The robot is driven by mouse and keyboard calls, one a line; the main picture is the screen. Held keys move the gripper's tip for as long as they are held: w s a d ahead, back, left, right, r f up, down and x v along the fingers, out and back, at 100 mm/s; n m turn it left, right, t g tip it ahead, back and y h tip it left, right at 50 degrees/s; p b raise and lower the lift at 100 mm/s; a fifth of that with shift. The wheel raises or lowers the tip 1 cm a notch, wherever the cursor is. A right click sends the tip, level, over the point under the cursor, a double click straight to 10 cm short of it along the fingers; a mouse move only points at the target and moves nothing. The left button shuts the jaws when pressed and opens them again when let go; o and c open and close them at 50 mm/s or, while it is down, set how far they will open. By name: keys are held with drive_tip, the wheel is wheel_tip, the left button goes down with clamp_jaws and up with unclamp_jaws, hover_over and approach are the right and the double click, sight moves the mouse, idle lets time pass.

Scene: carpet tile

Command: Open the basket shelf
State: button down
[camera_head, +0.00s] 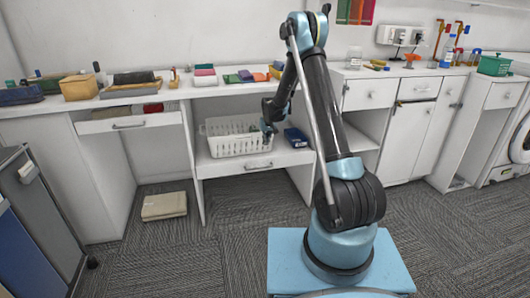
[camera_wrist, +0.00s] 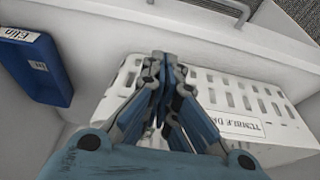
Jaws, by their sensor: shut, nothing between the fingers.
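The white basket shelf (camera_head: 222,170) is a low shelf under the counter, with a grey handle (camera_head: 259,165) on its front. A white slotted basket (camera_head: 228,145) and a dark blue box (camera_head: 296,137) stand on it. My gripper (camera_head: 267,131) is over the shelf, at the basket's right end. In the wrist view, my gripper (camera_wrist: 160,58) is shut and empty, with its fingers in front of the basket (camera_wrist: 262,98). The shelf handle (camera_wrist: 240,12) shows at the top, apart from the fingertips. I cannot tell whether the fingers touch the basket.
The blue box (camera_wrist: 35,66) lies left of my fingers in the wrist view. A drawer (camera_head: 95,126) is at the left. The counter above holds boxes and books. A beige box (camera_head: 164,206) lies on the carpet (camera_head: 200,255). A dark cabinet (camera_head: 40,220) stands at the far left.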

sight(264, 155)
drive_tip(key=shift+x, duration=5)
